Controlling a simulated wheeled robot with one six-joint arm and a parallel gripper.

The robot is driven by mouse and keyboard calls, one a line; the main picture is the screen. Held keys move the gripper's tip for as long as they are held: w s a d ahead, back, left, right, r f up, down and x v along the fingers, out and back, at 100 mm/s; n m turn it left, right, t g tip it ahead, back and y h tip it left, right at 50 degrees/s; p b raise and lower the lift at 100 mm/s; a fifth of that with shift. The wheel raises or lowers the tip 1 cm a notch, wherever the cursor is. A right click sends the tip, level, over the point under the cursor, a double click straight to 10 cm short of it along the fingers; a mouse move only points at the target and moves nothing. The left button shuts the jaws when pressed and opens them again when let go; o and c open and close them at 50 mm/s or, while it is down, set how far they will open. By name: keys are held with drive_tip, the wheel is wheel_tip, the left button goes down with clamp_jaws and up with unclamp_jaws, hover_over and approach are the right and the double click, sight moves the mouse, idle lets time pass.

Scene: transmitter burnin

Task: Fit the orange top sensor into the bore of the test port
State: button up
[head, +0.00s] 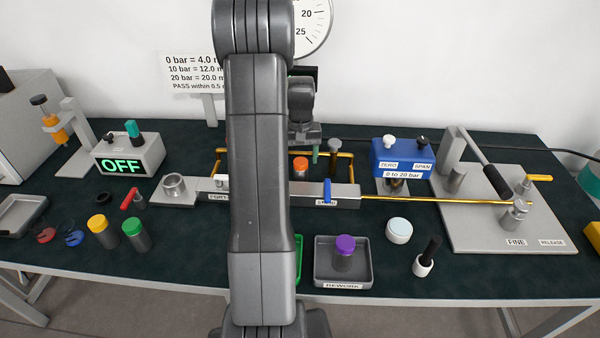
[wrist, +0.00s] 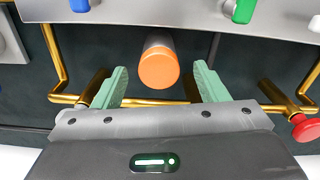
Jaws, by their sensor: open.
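The orange top sensor (head: 300,165) is a grey cylinder with an orange cap. It stands upright behind the long grey block, inside the brass pipe loop. The wrist view shows its orange cap (wrist: 158,70) close up. My gripper (wrist: 161,80) is open, with one pale green finger on each side of the cap and visible gaps to both. In the head view my gripper (head: 306,138) is above and behind the sensor, partly hidden by my arm. A round grey collar with an open bore (head: 174,181), apparently the test port, stands left of the block's PORT label and looks empty.
The grey block with a blue lever (head: 327,190) runs in front of the sensor. The blue ZERO/SPAN box (head: 402,160) is right. The rework tray (head: 326,275) holds a purple-topped sensor.

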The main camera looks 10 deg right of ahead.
sight(301, 172)
drive_tip(key=shift+w+f+p, duration=0.1)
drive_tip(key=shift+f+p, duration=0.5)
drive_tip(key=shift+f, duration=2.85)
drive_tip(key=shift+c, duration=0.5)
drive_tip(key=shift+d, duration=0.1)
clamp_jaws()
